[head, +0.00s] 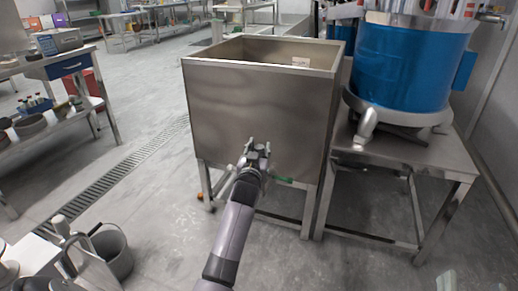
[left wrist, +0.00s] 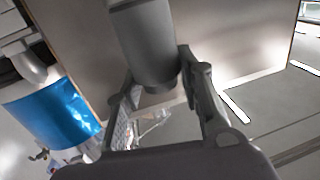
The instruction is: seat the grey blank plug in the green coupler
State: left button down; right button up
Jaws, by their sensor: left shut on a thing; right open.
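My left gripper (head: 258,149) is in front of the lower front wall of the steel tank. In the left wrist view, its fingers (left wrist: 158,85) are closed on a grey cylinder, the grey blank plug (left wrist: 150,45). In the head view the plug is too small to make out clearly between the fingers. A small green part (head: 283,180) shows low at the tank front, just right of and below my left gripper; it may be the green coupler, partly hidden by my arm. No green shows in the left wrist view. My right gripper is in neither view.
The open steel tank (head: 225,105) stands on legs. To its right, a blue machine (head: 405,68) sits on a steel stand (head: 440,165). A grey bucket (head: 117,262) is at lower left. A floor drain grate (head: 110,185) and open floor lie left of the tank.

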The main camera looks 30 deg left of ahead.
jog(key=shift+s+r+t, duration=0.1)
jog(key=shift+r+t, duration=0.2)
jog(key=shift+r, duration=0.2)
pick_arm(q)
jog(key=shift+f, duration=0.4)
pick_arm(e)
jog(key=shift+s+a+r+t+y, duration=0.1)
jog(key=shift+s+r+t+y, duration=0.2)
jog(key=shift+r, duration=0.3)
pick_arm(q)
jog(key=shift+f+b, duration=0.1)
jog(key=shift+b, duration=0.25)
pick_arm(e)
jog(key=shift+s+r, duration=0.15)
jog(key=shift+r, duration=0.15)
pick_arm(q)
jog(key=c, duration=1.2)
grip_release()
jog(key=shift+c, duration=0.2)
jog(key=shift+o, duration=1.2)
pick_arm(e)
jog(key=shift+r+t, duration=0.1)
jog(key=shift+t, duration=0.2)
